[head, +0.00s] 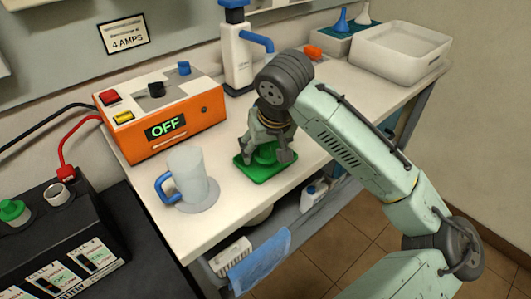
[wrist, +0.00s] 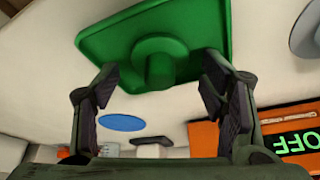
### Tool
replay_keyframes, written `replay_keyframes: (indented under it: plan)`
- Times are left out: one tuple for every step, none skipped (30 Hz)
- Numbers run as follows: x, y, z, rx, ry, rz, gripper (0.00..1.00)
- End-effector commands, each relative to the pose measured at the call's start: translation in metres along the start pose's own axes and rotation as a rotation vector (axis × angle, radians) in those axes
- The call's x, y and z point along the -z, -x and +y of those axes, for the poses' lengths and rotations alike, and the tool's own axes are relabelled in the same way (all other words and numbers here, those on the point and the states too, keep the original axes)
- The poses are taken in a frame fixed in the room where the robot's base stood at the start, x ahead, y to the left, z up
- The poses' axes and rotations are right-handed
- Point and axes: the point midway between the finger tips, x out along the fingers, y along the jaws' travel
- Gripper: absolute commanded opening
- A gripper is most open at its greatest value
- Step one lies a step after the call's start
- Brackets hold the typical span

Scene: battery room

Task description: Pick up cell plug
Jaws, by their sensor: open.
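The cell plug (head: 266,154), a green round cap with a stem, sits on a small green tray (head: 252,176) on the white bench. In the wrist view, the plug (wrist: 157,66) lies on the tray (wrist: 106,42) and its stem points toward the camera. My gripper (head: 267,151) is open above the tray. In the wrist view, my gripper's two fingers (wrist: 160,80) stand on either side of the plug, with a gap to it on both sides. In the head view the fingers partly hide the plug.
A frosted mug (head: 189,173) with a blue handle stands left of the tray. An orange charger (head: 160,113) reading OFF is behind it. A white pump bottle (head: 237,58) is behind my gripper. A battery (head: 75,243) with a green cap (head: 13,211) is at lower left. Bench right of the tray looks clear.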

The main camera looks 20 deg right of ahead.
Motion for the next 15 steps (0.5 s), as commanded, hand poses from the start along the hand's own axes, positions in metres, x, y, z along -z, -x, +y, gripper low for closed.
replay_keyframes:
  plan:
    - [0.0,0.0,-0.0001,0.0,0.0,0.0,0.65]
    - [-0.0001,0.0001,-0.0001,0.0,0.0,0.0,0.64]
    - [0.0,0.0002,0.0,0.0,0.0,0.0,0.61]
    - [0.0,0.0002,0.0,0.0,0.0,0.0,0.59]
    - [0.0,0.0002,-0.0001,0.0,0.0,0.0,0.57]
    - [0.0,0.0003,-0.0001,0.0,0.0,0.0,0.55]
    - [0.0,0.0003,-0.0001,0.0,0.0,0.0,0.53]
    - [0.0,0.0003,-0.0001,0.0,0.0,0.0,0.51]
    - [0.0,0.0004,-0.0001,0.0,0.0,0.0,0.48]
    - [0.0,0.0004,-0.0001,0.0,0.0,0.0,0.46]
    - [0.0,0.0004,-0.0001,0.0,0.0,0.0,0.44]
    - [0.0,0.0004,-0.0001,0.0,0.0,0.0,0.41]
    - [0.0,0.0004,-0.0001,0.0,0.0,0.0,0.39]
    - [0.0,0.0005,-0.0001,0.0,0.0,0.0,0.37]
    - [0.0,0.0005,-0.0001,0.0,0.0,0.0,0.35]
